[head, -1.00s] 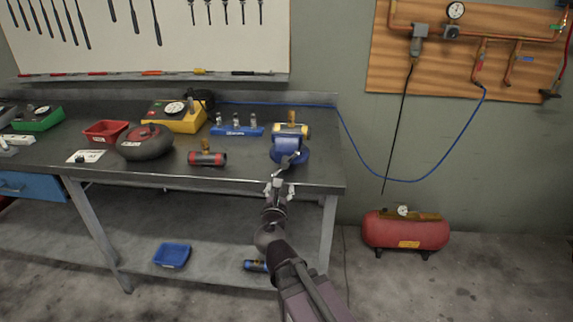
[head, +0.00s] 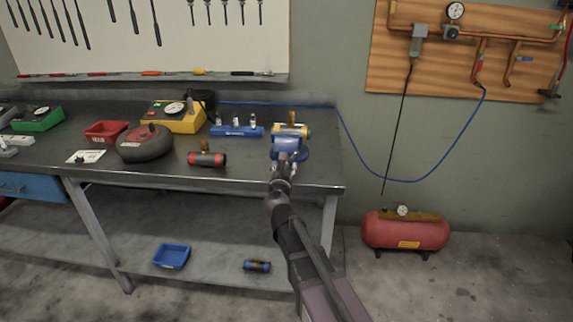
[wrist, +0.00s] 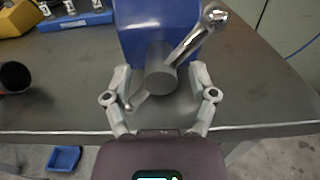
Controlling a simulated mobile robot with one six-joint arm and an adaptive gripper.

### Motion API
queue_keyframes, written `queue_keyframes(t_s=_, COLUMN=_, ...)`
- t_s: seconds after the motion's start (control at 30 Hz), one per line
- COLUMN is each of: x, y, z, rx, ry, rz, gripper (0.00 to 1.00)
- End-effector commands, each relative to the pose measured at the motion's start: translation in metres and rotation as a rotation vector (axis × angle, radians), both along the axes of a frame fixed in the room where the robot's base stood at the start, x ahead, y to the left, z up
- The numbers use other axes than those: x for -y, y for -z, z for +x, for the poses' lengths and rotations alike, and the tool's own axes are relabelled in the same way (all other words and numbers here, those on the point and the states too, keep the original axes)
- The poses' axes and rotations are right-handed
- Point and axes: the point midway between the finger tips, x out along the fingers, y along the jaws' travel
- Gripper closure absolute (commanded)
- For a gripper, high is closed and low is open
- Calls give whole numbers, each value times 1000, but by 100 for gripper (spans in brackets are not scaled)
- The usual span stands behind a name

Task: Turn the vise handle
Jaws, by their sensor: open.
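The blue vise (head: 289,147) stands near the right front corner of the workbench, and its blue body (wrist: 150,22) fills the top middle of the wrist view. Its metal handle (wrist: 194,40) is a bar with ball ends, slanted from lower left to upper right through a round grey screw head (wrist: 160,70). My gripper (head: 281,170) is in front of the vise. In the wrist view my gripper (wrist: 160,82) is open, with one finger on each side of the screw head. I cannot tell whether either finger touches the handle. In the head view the handle is mostly hidden.
A blue rack (head: 236,131) stands farther back. Bare bench top lies between the cylinder and vise.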

Motion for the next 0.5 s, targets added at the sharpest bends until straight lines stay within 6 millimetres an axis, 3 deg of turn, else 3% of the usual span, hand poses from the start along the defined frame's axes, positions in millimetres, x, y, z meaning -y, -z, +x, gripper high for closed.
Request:
queue_keyframes(t_s=0.2, x=0, y=0, z=14, rx=0, ry=0, rz=0, gripper=26)
queue_keyframes(t_s=0.5, x=0, y=0, z=15, rx=0, ry=-1, rz=0, gripper=26)
